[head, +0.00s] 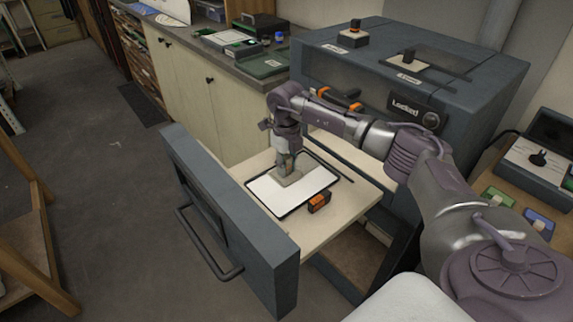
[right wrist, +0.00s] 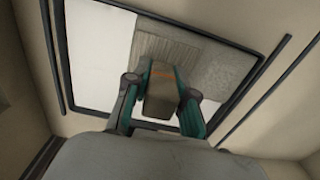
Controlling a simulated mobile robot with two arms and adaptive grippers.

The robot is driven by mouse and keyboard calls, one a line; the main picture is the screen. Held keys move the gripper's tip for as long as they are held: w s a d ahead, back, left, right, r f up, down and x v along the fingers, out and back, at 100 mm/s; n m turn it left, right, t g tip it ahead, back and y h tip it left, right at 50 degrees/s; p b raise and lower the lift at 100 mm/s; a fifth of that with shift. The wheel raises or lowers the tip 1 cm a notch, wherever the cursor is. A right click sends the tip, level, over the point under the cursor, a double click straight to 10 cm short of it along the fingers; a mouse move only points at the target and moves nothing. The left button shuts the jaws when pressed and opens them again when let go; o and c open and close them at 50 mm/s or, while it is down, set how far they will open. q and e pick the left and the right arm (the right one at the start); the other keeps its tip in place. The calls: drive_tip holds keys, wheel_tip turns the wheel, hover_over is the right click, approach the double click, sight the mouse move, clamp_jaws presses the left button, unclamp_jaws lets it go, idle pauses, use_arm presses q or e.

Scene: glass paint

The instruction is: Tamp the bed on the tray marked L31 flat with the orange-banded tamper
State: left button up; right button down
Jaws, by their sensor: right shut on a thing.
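The tray (head: 284,215) has a black rim and lies on the pulled-out drawer. It holds a pale bed (head: 309,184). I cannot read an L31 mark on it. My right gripper (head: 286,168) is over the tray's far part, pointing down, shut on the tamper. In the right wrist view the tamper (right wrist: 161,98) sits between both fingers and shows an orange band. A flat grey piece shows below the gripper at the bed; its contact is unclear. In the wrist view the bed (right wrist: 101,60) looks smooth at left and greyer, rougher at right. My left gripper is out of view.
The drawer front (head: 215,215) with its handle stands toward the left. A small orange-and-black block (head: 319,203) sits beside the tray's near right edge. The dark kiln-like cabinet (head: 455,65) rises behind my right arm. Floor at left is open.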

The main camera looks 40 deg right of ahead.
sight(302, 168)
drive_tip(key=shift+f, duration=0.25)
idle(1.1)
drive_tip(key=shift+r+p, duration=0.7)
drive_tip(key=shift+r, duration=0.45)
drive_tip(key=shift+d+f, duration=0.1)
drive_tip(key=shift+d, duration=0.45)
drive_tip(key=shift+w+d+b, duration=0.15)
drive_tip(key=shift+d+b, duration=0.3)
drive_tip(key=shift+d, duration=0.85)
drive_tip(key=shift+w+d+b, duration=0.1)
drive_tip(key=shift+d+b, duration=0.3)
drive_tip(key=shift+d, duration=0.85)
drive_tip(key=shift+f+b, duration=0.4)
drive_tip(key=shift+f, duration=0.4)
